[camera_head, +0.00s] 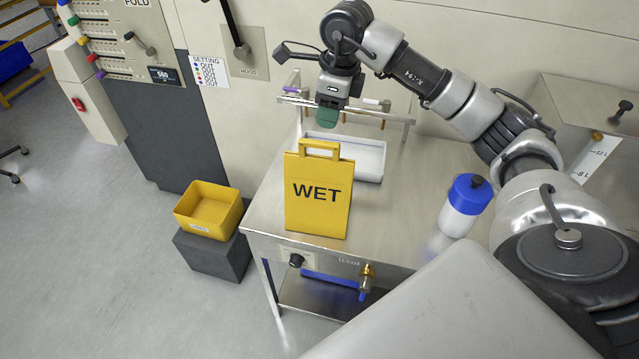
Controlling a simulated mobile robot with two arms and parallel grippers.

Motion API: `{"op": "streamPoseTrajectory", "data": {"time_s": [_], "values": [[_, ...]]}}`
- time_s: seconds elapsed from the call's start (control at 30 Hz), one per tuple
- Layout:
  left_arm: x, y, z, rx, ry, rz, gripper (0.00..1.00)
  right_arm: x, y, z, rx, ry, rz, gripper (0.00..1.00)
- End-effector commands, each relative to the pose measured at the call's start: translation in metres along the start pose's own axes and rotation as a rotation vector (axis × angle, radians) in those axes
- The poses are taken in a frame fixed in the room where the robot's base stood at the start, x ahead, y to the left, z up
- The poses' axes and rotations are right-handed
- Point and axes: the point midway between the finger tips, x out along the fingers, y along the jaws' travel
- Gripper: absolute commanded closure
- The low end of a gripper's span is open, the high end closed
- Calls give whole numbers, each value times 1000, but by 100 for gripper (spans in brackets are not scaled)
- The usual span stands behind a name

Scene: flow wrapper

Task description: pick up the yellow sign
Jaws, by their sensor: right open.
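The yellow sign (318,204) reads "WET" and stands upright near the left front corner of the steel table (393,222). It has a handle opening at its top. My right gripper (328,119), with green fingertips, is above and slightly behind the sign's handle, apart from it. It points down and is open, with nothing visible in it. My left gripper is not in view.
A white tray (371,158) lies behind the sign, below a metal rack (397,116). A blue-capped white bottle (464,207) stands to the right. A yellow bin (208,211) sits on a grey block left of the table. The table's middle is clear.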

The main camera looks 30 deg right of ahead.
Motion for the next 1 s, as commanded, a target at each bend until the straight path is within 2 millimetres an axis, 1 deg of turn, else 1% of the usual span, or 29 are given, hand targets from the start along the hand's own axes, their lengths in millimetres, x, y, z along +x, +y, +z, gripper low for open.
{"op": "streamPoseTrajectory", "data": {"time_s": [0.1, 0.2, 0.37, 0.47, 0.6, 0.7, 0.83, 1.0], "values": [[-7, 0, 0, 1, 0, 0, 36, 19, 1, 0, -1, 5, 5, 53], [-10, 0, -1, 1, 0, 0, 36, 34, 1, 1, -2, 2, 6, 53], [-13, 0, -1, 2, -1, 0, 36, 48, 1, 1, -2, 0, 4, 53], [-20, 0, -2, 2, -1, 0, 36, 55, 1, 3, -1, 0, 8, 53], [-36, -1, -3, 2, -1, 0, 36, 75, 0, 6, -2, 1, 9, 53], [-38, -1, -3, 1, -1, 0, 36, 91, 0, 6, -1, 0, 7, 53], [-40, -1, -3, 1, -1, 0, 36, 100, -1, 6, -3, -3, 5, 53], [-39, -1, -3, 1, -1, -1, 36, 101, -1, 6, -3, -3, 4, 53]]}}
